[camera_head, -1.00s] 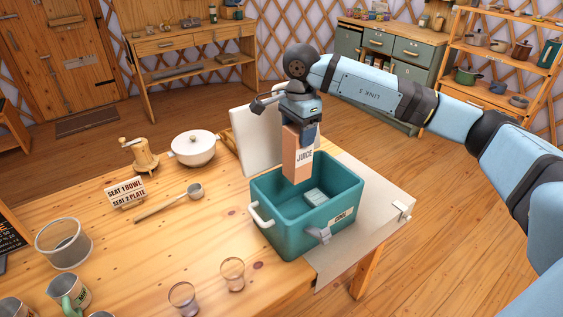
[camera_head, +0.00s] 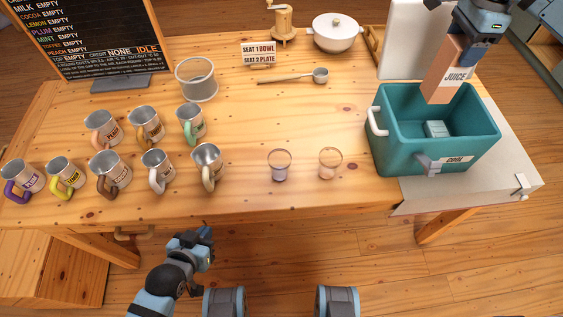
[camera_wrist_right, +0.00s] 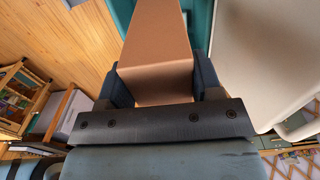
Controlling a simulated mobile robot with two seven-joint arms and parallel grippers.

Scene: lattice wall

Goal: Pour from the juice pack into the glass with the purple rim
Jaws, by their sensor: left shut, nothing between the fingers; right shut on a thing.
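The juice pack (camera_head: 450,75) is orange-brown with a white JUICE label, tilted slightly in the head view. My right gripper (camera_head: 471,34) is shut on its upper part, holding it over the teal cooler. The pack also fills the upper middle of the right wrist view (camera_wrist_right: 157,50), between the fingers (camera_wrist_right: 155,85). Two small clear glasses stand upright near the table's front edge. The left glass (camera_head: 279,166) looks purple-tinted; the right glass (camera_head: 330,163) looks pinkish. Their rim colours are hard to tell apart. My left gripper (camera_head: 207,235) is shut and empty, in front of the table edge.
The open teal cooler (camera_head: 400,150) stands right of the glasses, with a pale block (camera_head: 436,129) inside. Several labelled mugs (camera_head: 108,172) stand left. A mesh cup (camera_head: 197,80), ladle (camera_head: 295,76), seat sign (camera_head: 258,54) and white pot (camera_head: 335,32) lie behind. Table around the glasses is clear.

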